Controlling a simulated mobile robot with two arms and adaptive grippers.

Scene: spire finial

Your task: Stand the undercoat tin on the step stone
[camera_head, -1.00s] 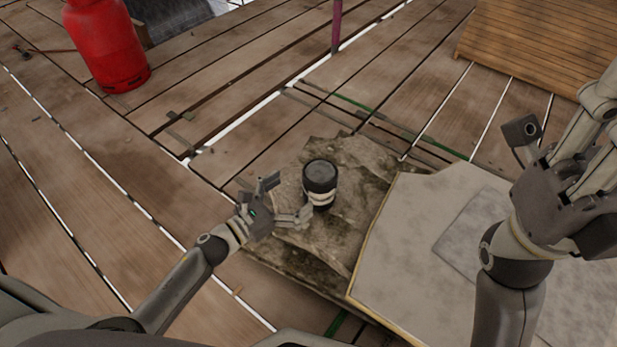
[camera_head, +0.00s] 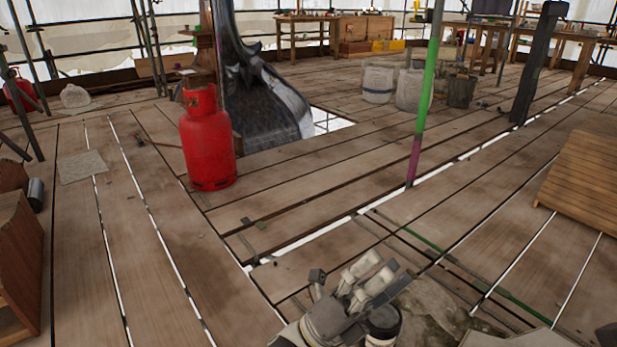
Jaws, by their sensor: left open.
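A dark-lidded tin with a pale band (camera_head: 383,322), which looks like the undercoat tin, stands upright at the bottom edge of the view. It is on a rough brown stone (camera_head: 440,308), possibly the step stone; its base is cut off. My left gripper (camera_head: 350,283) is open, with its fingers pointing up, directly left of and slightly beyond the tin. It partly overlaps the tin in the picture; I cannot tell whether they touch. A small dark piece at the lower right corner may be my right gripper (camera_head: 608,335); its jaws are not visible.
A red gas cylinder (camera_head: 207,140) stands on the planks, beside a deck opening with a dark curved piece. A green and purple pole (camera_head: 425,95) rises mid-right. A slatted wooden platform (camera_head: 588,180) lies at right. Planks between are mostly clear.

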